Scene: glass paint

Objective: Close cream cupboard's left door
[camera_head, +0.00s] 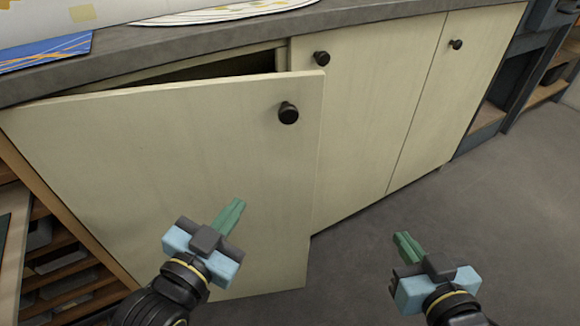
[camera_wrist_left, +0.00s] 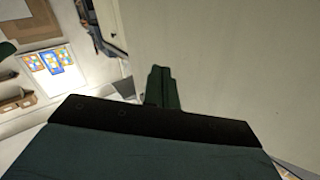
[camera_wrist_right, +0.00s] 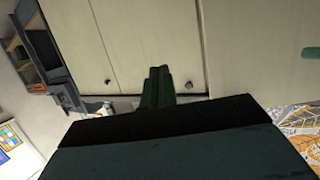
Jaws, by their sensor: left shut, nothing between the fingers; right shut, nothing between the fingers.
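The cream cupboard's left door (camera_head: 190,170) stands partly open in the head view, with a dark gap along its top edge. Its round black knob (camera_head: 288,113) is near the top right corner. My left gripper (camera_head: 236,205) is shut and empty, in front of the door's lower middle; I cannot tell if it touches. In the left wrist view its closed fingers (camera_wrist_left: 161,88) show against the pale door panel (camera_wrist_left: 230,70). My right gripper (camera_head: 402,238) is shut and empty, over the floor to the right of the door. Its fingers also show in the right wrist view (camera_wrist_right: 157,85).
Two more cream doors (camera_head: 365,110) (camera_head: 460,80) to the right are closed, each with a black knob. A dark grey countertop (camera_head: 200,45) runs above. A drawer rack (camera_head: 60,260) stands at the left. The grey floor (camera_head: 500,200) is clear at the right.

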